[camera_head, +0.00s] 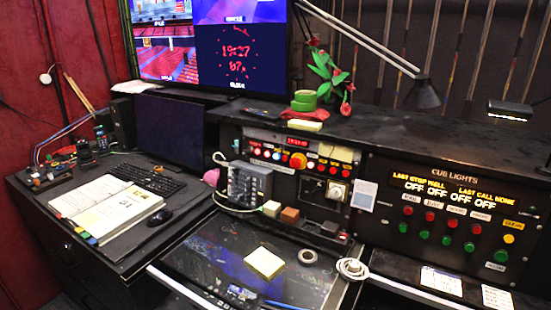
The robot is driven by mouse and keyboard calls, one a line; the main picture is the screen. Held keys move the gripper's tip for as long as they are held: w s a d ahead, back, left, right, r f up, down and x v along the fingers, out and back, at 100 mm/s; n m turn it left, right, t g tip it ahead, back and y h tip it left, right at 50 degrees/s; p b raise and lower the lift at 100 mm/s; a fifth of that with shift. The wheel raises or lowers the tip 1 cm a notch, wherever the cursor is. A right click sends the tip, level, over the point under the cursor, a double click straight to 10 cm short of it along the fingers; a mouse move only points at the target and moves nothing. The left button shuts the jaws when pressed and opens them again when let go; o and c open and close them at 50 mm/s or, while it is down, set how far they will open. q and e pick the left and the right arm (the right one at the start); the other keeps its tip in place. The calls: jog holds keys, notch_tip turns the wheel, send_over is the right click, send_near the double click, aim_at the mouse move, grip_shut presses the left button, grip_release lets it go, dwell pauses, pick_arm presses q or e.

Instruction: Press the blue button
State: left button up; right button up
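Small labels sit above the red row, too small to read surely. Neither of my grippers is in view.
A desk lamp (424,95) overhangs the right panel. An open binder (100,215), keyboard (150,180) and mouse (159,217) are at left.

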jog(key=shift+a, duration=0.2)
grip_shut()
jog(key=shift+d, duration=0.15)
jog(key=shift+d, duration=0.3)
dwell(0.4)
